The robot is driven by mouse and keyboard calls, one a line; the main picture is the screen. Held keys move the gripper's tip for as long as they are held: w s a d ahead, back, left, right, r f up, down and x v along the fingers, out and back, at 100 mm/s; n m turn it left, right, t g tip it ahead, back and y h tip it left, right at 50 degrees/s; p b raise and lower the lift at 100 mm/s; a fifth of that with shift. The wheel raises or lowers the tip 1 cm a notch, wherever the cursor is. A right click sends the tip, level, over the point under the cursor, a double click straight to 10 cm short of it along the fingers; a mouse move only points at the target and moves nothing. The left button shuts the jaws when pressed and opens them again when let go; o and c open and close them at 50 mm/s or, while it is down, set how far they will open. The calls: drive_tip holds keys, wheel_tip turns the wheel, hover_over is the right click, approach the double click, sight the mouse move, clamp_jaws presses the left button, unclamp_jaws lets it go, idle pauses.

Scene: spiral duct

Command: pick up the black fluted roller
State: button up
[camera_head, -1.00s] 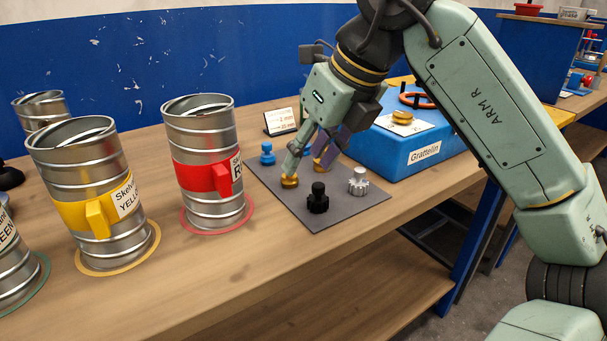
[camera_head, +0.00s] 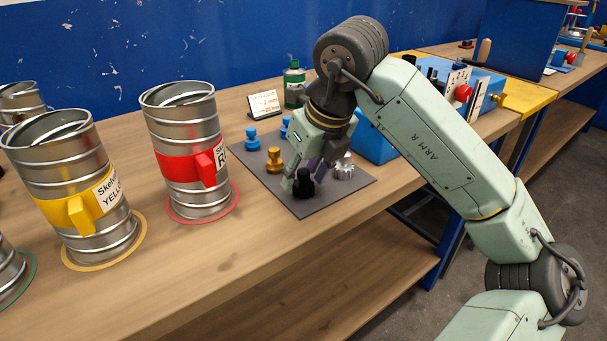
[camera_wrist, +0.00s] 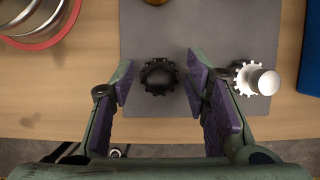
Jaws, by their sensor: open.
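The black fluted roller (camera_head: 303,184) stands upright near the front edge of the grey mat (camera_head: 308,208). In the wrist view the roller (camera_wrist: 158,76) lies between my two open fingers, nearer the left one, with a gap to each finger. My gripper (camera_head: 303,178) points down at the roller in the head view; it also shows in the wrist view (camera_wrist: 160,88) with its purple pads apart. I cannot tell the exact height of the fingertips against the roller. The gripper is empty.
A silver toothed roller (camera_wrist: 258,80) stands close beside the right finger. A gold roller (camera_head: 273,160) and blue rollers (camera_head: 252,139) stand farther back on the mat. A red-labelled metal duct (camera_head: 187,150) stands left; a blue box (camera_head: 374,140) is behind right.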

drive_tip(key=shift+f, duration=0.2)
drive_tip(key=shift+c, duration=0.6)
clamp_jaws()
